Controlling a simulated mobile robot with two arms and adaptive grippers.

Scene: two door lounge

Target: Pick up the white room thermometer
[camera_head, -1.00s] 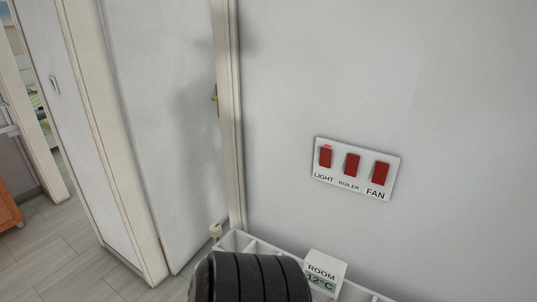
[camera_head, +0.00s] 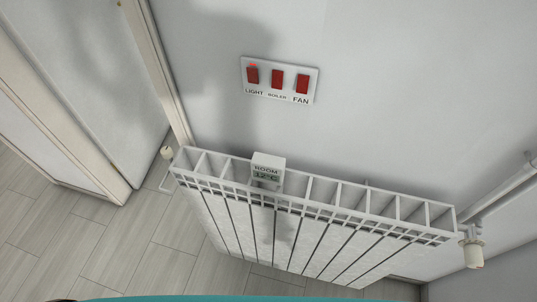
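The white room thermometer (camera_head: 267,165) is a small box labelled ROOM. Its greenish display reads 12°C. It sits upright on the top of the white radiator (camera_head: 302,222), left of the radiator's middle and close to the wall. Neither of my grippers shows in the head view now, so I cannot see whether they are open or shut.
A switch panel (camera_head: 278,80) with three red switches, LIGHT, BOILER and FAN, is on the wall above the radiator. A valve knob (camera_head: 473,252) and pipe are at its right end. A door frame (camera_head: 165,75) stands left. The tiled floor (camera_head: 130,245) at left is clear.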

